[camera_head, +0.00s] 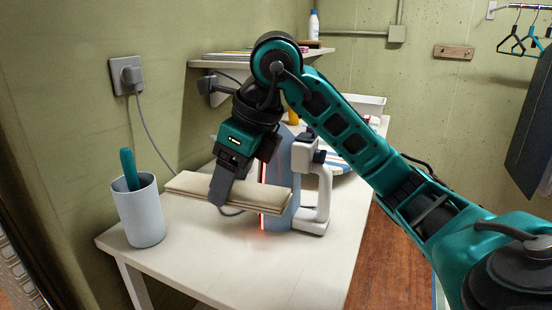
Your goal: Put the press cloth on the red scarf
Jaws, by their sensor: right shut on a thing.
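My right gripper (222,188) is shut on a folded beige cloth, the press cloth (260,196). It holds the cloth roughly level, over the left part of the white table. The cloth spans from near the grey cup to in front of the upright iron. I cannot make out the red scarf; only a thin red glowing line and a red glow on the tabletop show by the iron. My left gripper is not in view.
A white and blue-grey iron (316,190) stands just right of the cloth. A grey cup (141,214) with a teal-handled thing stands left. A striped board (343,162) lies behind. The white table (205,262) is clear at its front. A wall shelf (235,62) hangs behind.

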